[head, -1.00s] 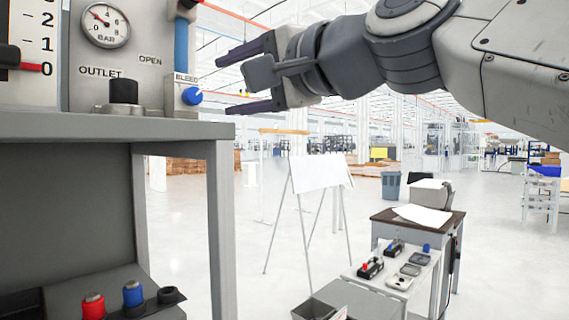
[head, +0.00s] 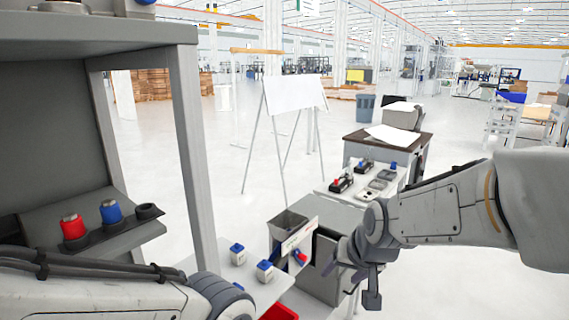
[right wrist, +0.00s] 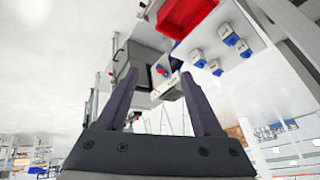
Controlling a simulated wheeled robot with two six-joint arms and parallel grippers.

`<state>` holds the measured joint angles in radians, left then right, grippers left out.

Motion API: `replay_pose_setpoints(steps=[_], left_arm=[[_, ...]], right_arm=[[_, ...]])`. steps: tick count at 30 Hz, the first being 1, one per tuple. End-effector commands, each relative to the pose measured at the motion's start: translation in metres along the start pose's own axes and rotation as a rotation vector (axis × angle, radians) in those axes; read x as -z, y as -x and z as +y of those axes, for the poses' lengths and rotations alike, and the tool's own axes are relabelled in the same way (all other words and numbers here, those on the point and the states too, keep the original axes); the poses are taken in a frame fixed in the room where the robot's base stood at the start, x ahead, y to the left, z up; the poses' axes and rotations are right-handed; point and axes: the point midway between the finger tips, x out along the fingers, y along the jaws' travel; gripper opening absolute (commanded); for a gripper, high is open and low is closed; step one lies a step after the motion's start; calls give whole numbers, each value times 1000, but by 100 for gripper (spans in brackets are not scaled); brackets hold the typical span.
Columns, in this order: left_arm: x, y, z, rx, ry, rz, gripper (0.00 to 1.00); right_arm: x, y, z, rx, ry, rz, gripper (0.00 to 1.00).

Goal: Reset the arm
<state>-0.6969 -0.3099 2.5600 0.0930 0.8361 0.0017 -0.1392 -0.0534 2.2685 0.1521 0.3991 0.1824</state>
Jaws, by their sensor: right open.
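My right gripper (head: 352,278) hangs low at the right of centre in the head view, at the end of the right arm (head: 440,212). It overlaps the right side of a grey box-like unit in the picture. In the right wrist view the two dark fingers of the right gripper (right wrist: 157,75) stand wide apart with nothing held between them. My left arm (head: 110,298) crosses the bottom left of the head view. Its gripper is out of the picture.
A low bench holds blue-and-white blocks (head: 237,254) and a red bin (head: 280,312). A whiteboard (head: 295,92) and desk (head: 388,150) stand beyond.

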Motion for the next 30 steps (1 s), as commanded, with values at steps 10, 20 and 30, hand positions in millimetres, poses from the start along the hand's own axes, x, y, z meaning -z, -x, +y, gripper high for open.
replay_pose_setpoints(steps=[10,20,30], left_arm=[[0,0,0,0,0,0,57],[0,-2,0,0,0,0,57],[0,-8,-1,0,0,0,57]], right_arm=[[-86,-27,73,-126,125,-189,68],[-137,-23,70,-120,265,-306,68],[-182,7,10,-26,482,-398,68]])
